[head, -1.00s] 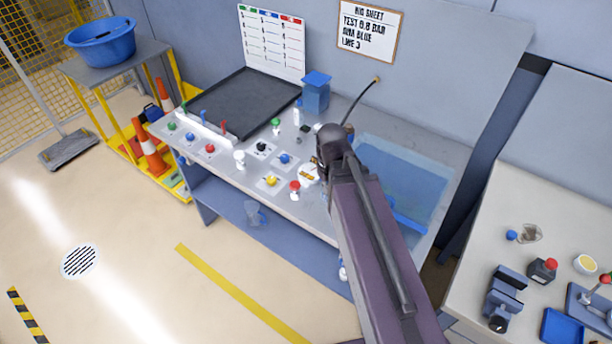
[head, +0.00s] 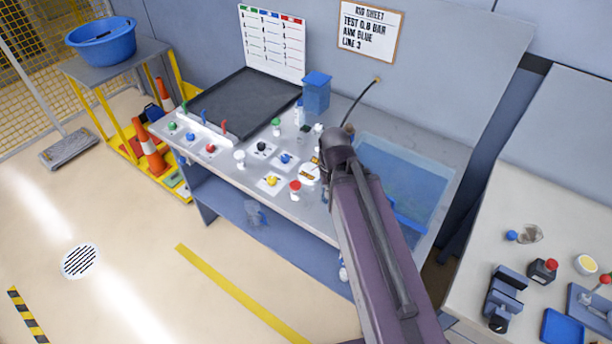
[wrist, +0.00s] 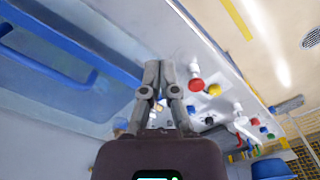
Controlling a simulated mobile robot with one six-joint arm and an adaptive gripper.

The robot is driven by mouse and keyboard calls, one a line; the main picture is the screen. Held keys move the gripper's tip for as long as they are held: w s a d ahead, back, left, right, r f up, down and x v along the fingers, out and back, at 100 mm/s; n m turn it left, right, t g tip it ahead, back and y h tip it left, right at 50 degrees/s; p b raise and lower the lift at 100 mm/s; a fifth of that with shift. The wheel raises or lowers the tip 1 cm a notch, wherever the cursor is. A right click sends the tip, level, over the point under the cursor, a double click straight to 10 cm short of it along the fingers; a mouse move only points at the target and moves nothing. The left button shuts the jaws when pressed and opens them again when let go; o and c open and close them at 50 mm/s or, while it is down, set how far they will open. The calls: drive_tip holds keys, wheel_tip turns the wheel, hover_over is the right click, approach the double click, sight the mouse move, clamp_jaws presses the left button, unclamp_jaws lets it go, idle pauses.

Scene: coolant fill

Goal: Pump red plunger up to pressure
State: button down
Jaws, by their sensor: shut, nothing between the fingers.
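The red plunger (head: 295,186) has a red cap on a white stem and stands upright at the front edge of the grey bench, left of my arm. In the wrist view the red cap (wrist: 195,85) is to the right of my fingers, apart from them. My gripper (wrist: 161,66) is shut and empty, its two fingers together. In the head view my arm hides the gripper. A white round dial (head: 309,172) lies just behind the plunger; its reading is too small to tell.
A yellow knob (head: 271,180), a blue knob (head: 285,158) and a white post (head: 239,157) stand left of the plunger. A water tank (head: 400,175) is sunk in the bench at the right. A black tray (head: 245,102) lies at the back left.

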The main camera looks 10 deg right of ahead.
drive_tip(key=shift+w, duration=0.1)
idle(0.5)
wheel_tip(320, 180, up, 3)
drive_tip(key=n+p, duration=0.3)
drive_tip(key=n, duration=2.4)
hover_over(295, 184)
drive_tip(key=shift+f, duration=0.15)
drive_tip(key=shift+f+b, duration=0.15)
drive_tip(key=shift+b, duration=0.15)
wheel_tip(295, 184, down, 14)
drive_tip(key=b, duration=1.3)
drive_tip(key=shift+b, duration=0.35)
